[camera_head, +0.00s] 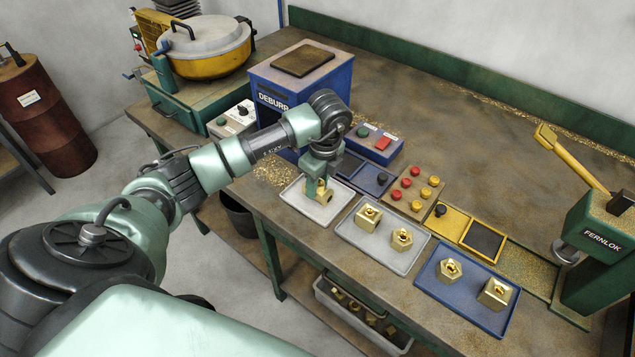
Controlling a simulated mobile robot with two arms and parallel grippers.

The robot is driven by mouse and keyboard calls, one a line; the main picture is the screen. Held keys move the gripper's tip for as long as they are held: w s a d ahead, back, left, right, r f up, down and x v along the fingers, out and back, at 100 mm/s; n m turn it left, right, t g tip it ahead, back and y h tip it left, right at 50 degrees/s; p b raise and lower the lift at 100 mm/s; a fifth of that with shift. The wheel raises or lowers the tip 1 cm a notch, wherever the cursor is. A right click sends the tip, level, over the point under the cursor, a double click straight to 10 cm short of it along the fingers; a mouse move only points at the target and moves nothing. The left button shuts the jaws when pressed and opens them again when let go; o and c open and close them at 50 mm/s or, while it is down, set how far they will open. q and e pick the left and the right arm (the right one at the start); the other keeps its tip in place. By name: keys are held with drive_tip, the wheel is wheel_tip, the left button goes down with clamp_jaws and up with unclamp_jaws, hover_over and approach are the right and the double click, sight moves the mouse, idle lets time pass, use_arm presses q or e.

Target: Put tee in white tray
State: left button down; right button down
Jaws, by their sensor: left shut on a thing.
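My left gripper (320,185) points down over the left pale tray (300,205), shut on a brass tee (326,195). The tee is partly hidden by the fingers, and I cannot tell whether it touches the tray floor. This tray looks white to light grey and holds no other part that I can see. A second pale grey tray (378,247) to its right holds two brass fittings, a left one (368,215) and a right one (402,238). My right gripper is not in view.
A blue tray (460,302) with two brass fittings lies at the front right. A green press (600,240) stands at the right. The bench's back right is clear.

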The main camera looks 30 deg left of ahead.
sight(322, 185)
use_arm(q)
drive_tip(key=c, duration=1)
unclamp_jaws()
drive_tip(key=r, duration=0.4)
drive_tip(key=d+r+b, duration=0.1)
drive_tip(key=r, duration=0.7)
drive_tip(key=shift+s+d+b, duration=0.1)
drive_tip(key=shift+d+b, duration=0.15)
drive_tip(key=shift+b, duration=0.05)
